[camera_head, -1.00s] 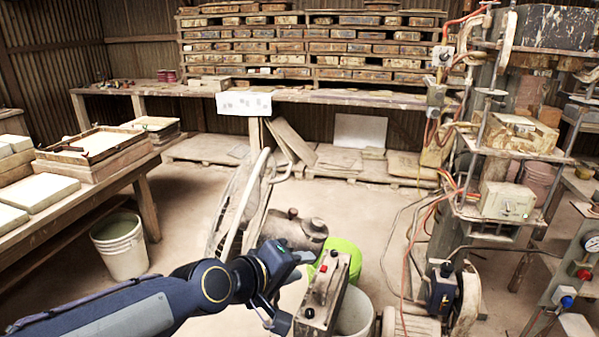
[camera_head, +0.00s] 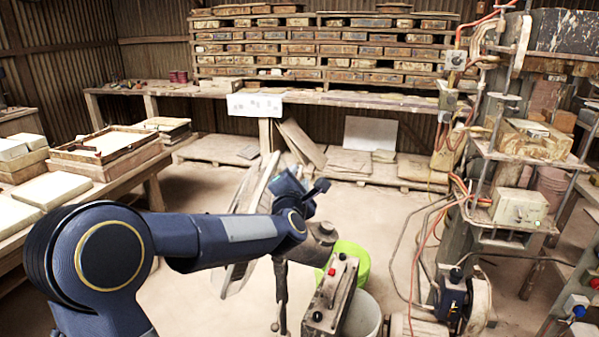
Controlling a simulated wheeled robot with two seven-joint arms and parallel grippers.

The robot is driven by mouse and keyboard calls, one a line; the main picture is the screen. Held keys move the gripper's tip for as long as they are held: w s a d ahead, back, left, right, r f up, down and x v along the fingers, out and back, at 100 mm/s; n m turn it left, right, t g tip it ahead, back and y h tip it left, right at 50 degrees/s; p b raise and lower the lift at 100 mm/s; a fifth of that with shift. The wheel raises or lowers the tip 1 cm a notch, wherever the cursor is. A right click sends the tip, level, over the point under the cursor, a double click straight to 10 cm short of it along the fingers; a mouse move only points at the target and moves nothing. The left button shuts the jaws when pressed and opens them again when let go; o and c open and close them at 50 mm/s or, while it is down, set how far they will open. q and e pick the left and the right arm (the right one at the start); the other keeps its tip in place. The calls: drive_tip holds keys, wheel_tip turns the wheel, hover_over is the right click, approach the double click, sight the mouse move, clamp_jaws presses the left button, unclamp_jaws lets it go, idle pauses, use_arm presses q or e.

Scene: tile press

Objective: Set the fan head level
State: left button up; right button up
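The fan head's round cage (camera_head: 238,272) shows nearly edge-on in the head view, left of centre, and leans with its top to the right. Its dark motor housing (camera_head: 318,240) sits behind it to the right, partly hidden by my arm. My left arm comes in from the left and crosses in front of the cage. My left gripper (camera_head: 303,187) is raised beside the upper part of the fan head, at its right. Whether it touches the fan and how its fingers stand are unclear. My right gripper is not in view.
A control box (camera_head: 330,296) with red and black knobs stands close to the right of the fan, before a green bucket (camera_head: 352,262) and a pale bucket (camera_head: 363,318). A table with tile trays (camera_head: 105,150) is at left. The press (camera_head: 520,205) with cables stands at right.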

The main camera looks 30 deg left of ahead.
use_arm(q)
drive_tip(key=shift+x, duration=1.35)
clamp_jaws()
